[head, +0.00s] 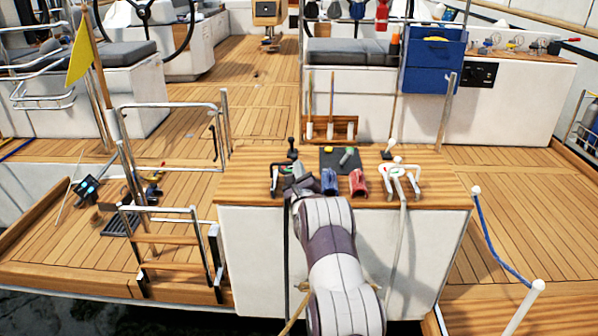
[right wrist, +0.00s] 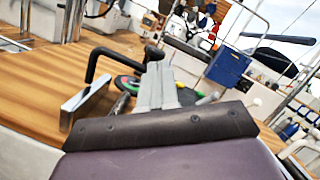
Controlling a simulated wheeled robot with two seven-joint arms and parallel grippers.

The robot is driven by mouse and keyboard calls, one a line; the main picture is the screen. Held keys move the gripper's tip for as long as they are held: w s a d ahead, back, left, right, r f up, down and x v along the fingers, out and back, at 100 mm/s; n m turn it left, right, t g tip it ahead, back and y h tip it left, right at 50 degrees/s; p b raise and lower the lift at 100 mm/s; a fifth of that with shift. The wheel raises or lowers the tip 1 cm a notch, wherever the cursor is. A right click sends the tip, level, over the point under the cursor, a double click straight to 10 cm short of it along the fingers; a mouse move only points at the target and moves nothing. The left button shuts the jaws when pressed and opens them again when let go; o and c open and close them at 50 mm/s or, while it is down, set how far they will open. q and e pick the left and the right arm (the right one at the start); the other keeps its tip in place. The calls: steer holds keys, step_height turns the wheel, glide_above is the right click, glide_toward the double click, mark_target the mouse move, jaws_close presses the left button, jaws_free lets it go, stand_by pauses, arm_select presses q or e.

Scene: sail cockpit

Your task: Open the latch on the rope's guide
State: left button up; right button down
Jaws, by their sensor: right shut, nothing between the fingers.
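A metal rope guide (head: 276,178) with a black upright lever (head: 291,149) stands at the left end of the wooden-topped white cabinet. A dark line hangs below it. In the right wrist view a black bent handle (right wrist: 97,66), a flat metal bracket (right wrist: 86,101) and a green-and-red disc (right wrist: 127,83) show just left of my fingers. My right gripper (head: 296,184) is shut and empty, right beside this guide and partly covering it. Its fingers (right wrist: 157,84) also show in the right wrist view. I cannot tell whether they touch it, nor the latch's position. My left gripper is not in view.
A blue clutch (head: 329,182), a red clutch (head: 358,183) and a second silver guide (head: 403,180) with a pale rope stand along the cabinet top (head: 445,190). A dark mat (head: 328,160) with small items lies behind. Ladder rails (head: 178,210) stand at left.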

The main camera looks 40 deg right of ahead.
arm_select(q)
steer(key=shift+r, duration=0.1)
arm_select(e)
steer(key=shift+r, duration=0.1)
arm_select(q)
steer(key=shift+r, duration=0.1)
arm_select(e)
steer(key=shift+w+a+r+n, duration=0.1)
steer(key=shift+a+r+n, duration=0.1)
steer(key=shift+n, duration=0.2)
